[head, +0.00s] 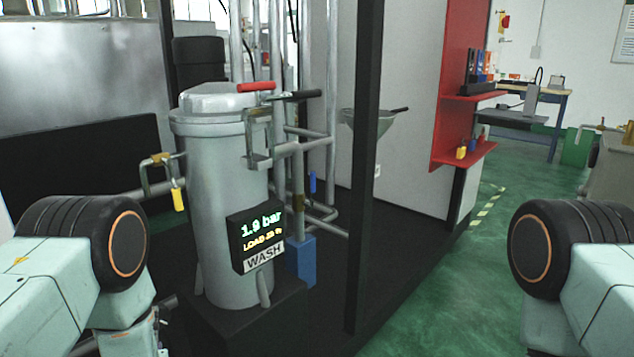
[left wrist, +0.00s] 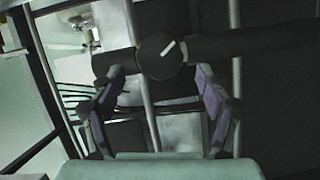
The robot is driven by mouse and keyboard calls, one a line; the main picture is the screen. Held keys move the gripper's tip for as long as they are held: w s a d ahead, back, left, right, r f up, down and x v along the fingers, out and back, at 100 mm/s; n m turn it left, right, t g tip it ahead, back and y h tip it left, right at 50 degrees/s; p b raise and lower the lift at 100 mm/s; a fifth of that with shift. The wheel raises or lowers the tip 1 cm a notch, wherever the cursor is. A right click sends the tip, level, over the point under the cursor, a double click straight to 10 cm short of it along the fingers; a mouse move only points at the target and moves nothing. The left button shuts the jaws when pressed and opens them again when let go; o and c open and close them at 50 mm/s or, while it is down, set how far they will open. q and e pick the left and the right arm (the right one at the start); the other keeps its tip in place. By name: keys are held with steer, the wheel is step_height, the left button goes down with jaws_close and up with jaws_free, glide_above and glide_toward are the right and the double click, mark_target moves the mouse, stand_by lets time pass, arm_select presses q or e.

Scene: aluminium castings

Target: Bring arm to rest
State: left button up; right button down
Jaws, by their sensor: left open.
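My left arm (head: 75,270) comes in at the lower left of the head view, its forearm bent down and out of the frame, so its gripper does not show there. In the left wrist view the left gripper (left wrist: 157,100) is open, with its two purple-padded fingers wide apart and nothing between them that I can see held. My right arm (head: 575,260) is at the right edge of the head view. Its gripper is outside the frame.
A grey filter vessel (head: 225,190) with a "1.9 bar" display (head: 258,238) stands near my left arm. A black post (head: 365,180) rises mid-view. Green floor (head: 440,310) is clear at right. A dark round part (left wrist: 160,56) with a bar lies beyond the left fingers.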

arm_select(q)
steer(key=x, duration=0.5)
steer(key=shift+s, duration=0.1)
